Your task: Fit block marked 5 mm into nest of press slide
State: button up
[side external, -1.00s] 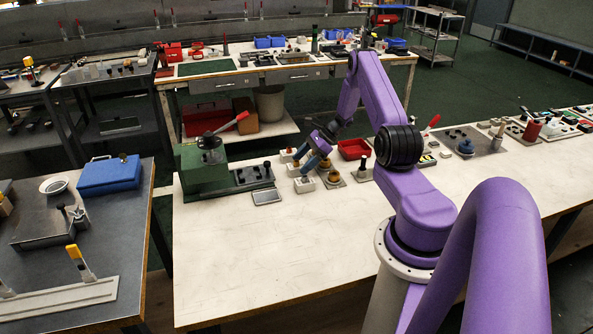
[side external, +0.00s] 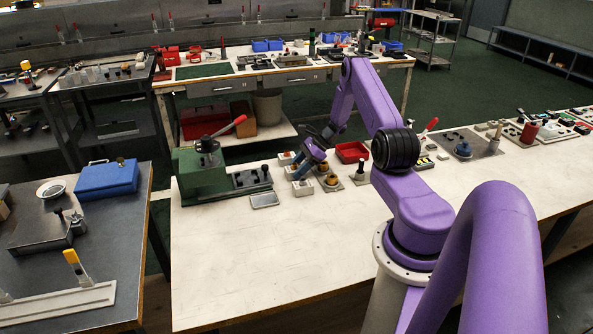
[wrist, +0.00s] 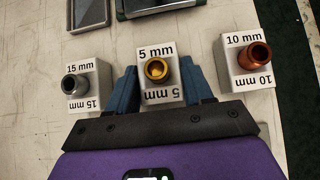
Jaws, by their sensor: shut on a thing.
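The block marked 5 mm (wrist: 158,97), white with a brass-coloured round knob, sits between the blue fingers of my gripper (wrist: 159,88) in the wrist view. My gripper is shut on it, one finger at each side. In the side view my gripper (side external: 306,168) is low over the row of white blocks; I cannot tell whether the held block touches the table. The green press (side external: 203,173) with a red-handled lever stands to the left. A dark plate with small knobs (side external: 250,180) adjoins it. I cannot make out the nest.
The 15 mm block (wrist: 88,88) with a grey knob stands left of my fingers, the 10 mm block (wrist: 248,68) with a copper knob right. A small grey tray (side external: 264,200) lies before the press. A red bin (side external: 352,152) stands behind. The table's front is clear.

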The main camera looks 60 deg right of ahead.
jog(key=shift+r, duration=0.65)
jog(key=s+a+r, duration=0.9)
jog(key=s+r, duration=0.1)
jog(key=r, duration=0.2)
jog(key=w+a+r, duration=0.2)
jog(key=w+a, duration=0.5)
jog(key=w, duration=0.3)
jog(key=w+d+f, duration=0.1)
jog(key=w+f, duration=0.2)
jog(key=w, duration=0.1)
jog(key=w+d+f, duration=0.2)
jog(key=w+f, duration=0.1)
jog(key=w+d+f, duration=0.1)
jog(key=w+f, duration=0.2)
jog(key=w, duration=0.1)
jog(key=shift+w+d, duration=0.3)
jog(key=shift+d, duration=0.05)
jog(key=shift+w+d+f, duration=0.15)
jog(key=shift+w+f, duration=0.3)
jog(key=shift+f, duration=1.55)
jog(key=shift+f, duration=0.2)
